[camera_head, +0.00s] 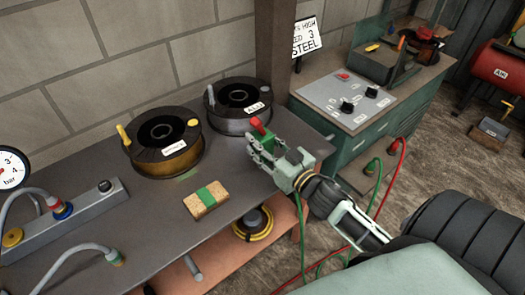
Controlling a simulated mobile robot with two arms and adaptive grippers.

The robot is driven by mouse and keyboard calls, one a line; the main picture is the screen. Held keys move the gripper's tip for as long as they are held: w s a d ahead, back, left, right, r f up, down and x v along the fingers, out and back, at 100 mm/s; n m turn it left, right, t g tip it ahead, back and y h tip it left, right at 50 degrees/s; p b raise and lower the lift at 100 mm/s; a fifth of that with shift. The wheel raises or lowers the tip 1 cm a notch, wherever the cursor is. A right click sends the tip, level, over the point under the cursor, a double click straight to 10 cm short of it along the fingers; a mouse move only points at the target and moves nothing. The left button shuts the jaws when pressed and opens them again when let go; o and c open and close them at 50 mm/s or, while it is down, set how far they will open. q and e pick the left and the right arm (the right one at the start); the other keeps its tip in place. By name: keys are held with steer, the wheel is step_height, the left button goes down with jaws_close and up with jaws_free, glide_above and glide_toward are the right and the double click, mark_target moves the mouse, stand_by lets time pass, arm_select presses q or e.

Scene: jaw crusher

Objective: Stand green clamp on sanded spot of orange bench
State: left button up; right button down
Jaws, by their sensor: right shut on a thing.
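My right gripper (260,148) is shut on a small piece with a red top and a green side (258,124), above the right end of the bench's grey top. This piece may be the green clamp, but the fingers hide most of it. A green cable hangs down just below my gripper. The bench (150,232) has a dark grey top and orange parts below its front edge. I cannot make out a sanded spot on it. My left gripper is not in view.
A yellow-brown spool (165,150) and a grey spool (238,112) stand at the back of the bench. A tan block with a green band (206,200) lies near the front. A grey manifold with hoses (75,220) fills the left. A green control cabinet (352,150) stands right.

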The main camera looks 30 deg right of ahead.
steer(key=shift+f, duration=1.75)
steer(key=c, duration=1.1)
jaws_free()
steer(key=shift+s+f, duration=0.1)
steer(key=shift+f, duration=0.1)
steer(key=shift+s+r, duration=0.1)
steer(key=s+d+b, duration=0.1)
steer(key=s, duration=1)
steer(key=shift+s+b, duration=0.3)
steer(key=shift+s, duration=0.1)
